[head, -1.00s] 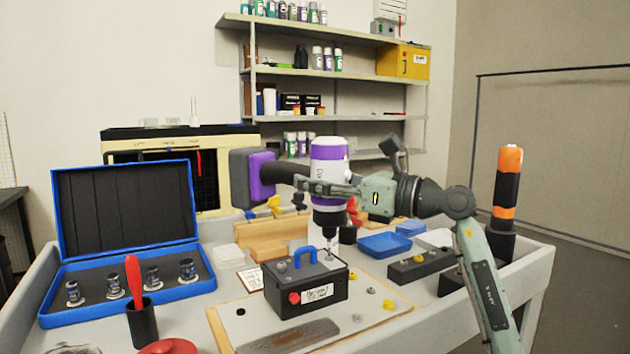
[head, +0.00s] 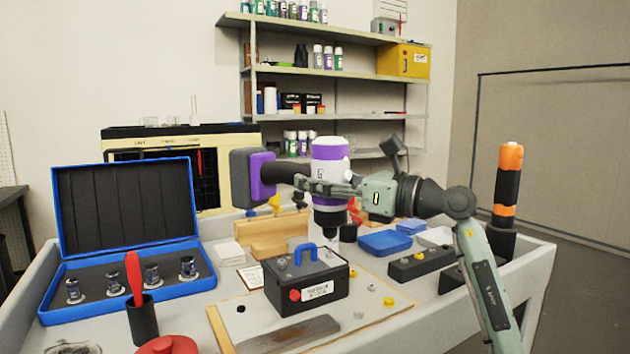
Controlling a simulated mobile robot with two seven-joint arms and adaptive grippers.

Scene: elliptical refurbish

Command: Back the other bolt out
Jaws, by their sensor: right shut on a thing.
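My right gripper (head: 335,188) is shut on a purple and white power drill (head: 330,152), which it holds upright with the dark chuck pointing down. The chuck is above and behind the right side of a black box (head: 312,290) with a blue handle (head: 305,253), a red knob and a white label. A small grey bolt-like piece (head: 282,262) shows on the box top, left of the handle. Whether the drill touches anything is unclear. My left gripper is not in view.
The box stands on a wood-edged board (head: 375,310) with small yellow and grey pieces. An open blue case (head: 125,305) is at left, near a black cup (head: 143,325) with a red-handled tool. Blue trays (head: 385,243) and a black block (head: 420,265) lie at right.

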